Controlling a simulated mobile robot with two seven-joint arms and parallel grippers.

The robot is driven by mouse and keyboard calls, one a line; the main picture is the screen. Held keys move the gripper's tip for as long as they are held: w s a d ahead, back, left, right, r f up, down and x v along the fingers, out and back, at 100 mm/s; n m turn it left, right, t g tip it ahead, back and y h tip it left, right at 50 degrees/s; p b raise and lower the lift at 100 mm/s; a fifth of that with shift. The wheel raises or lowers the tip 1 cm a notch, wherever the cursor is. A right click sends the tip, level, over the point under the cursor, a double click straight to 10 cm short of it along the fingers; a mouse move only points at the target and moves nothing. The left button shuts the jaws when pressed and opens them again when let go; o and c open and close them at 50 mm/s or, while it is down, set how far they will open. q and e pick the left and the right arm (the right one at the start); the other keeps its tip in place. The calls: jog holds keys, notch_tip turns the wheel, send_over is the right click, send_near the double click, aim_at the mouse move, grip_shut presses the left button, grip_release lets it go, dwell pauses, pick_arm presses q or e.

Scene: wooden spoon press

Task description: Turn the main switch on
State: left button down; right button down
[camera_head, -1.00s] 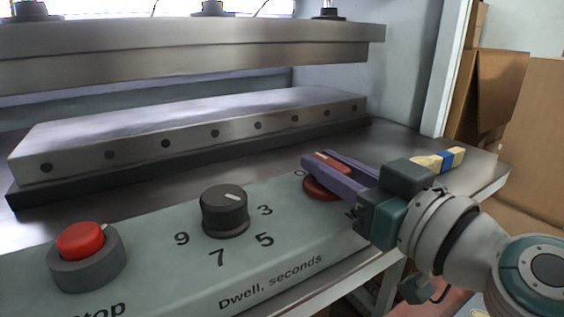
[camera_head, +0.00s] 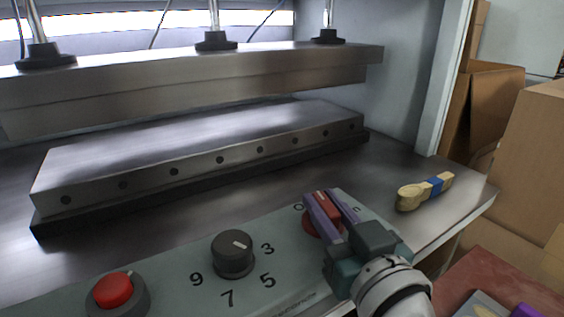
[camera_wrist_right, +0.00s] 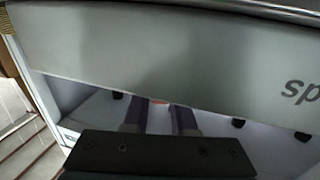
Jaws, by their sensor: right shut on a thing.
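The main switch (camera_head: 311,228) is a red round knob with a raised bar handle (camera_head: 322,203), at the right end of the grey-green control panel. A "0" mark shows just to its upper left. My right gripper (camera_head: 325,200) has its purple fingers on both sides of the bar and is shut on it. The bar points up and slightly left in the head view. Much of the knob's right side and any mark there are hidden by the gripper. In the right wrist view the fingers (camera_wrist_right: 158,116) show with a sliver of red between them. My left gripper is not in view.
A black dwell dial (camera_head: 233,255) and a red stop button (camera_head: 114,291) sit left on the panel. The press's upper plate (camera_head: 200,85) hangs above its lower block (camera_head: 200,145). A wooden spoon with a blue band (camera_head: 436,185) lies at right. Cardboard boxes (camera_head: 540,150) stand beyond.

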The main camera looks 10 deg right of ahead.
jog(key=m+h+p, duration=0.1)
jog(key=m+h, duration=0.1)
jog(key=h, duration=0.1)
jog(key=shift+a+h, duration=0.15)
jog(key=shift+h, duration=0.15)
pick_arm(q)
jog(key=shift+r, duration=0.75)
pick_arm(e)
jog(key=shift+m+g+h, duration=0.3)
jog(key=shift+m+h, duration=1)
jog(key=shift+h, duration=0.3)
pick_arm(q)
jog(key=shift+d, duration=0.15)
pick_arm(e)
jog(key=shift+h, duration=0.3)
jog(key=c, duration=0.7)
grip_release()
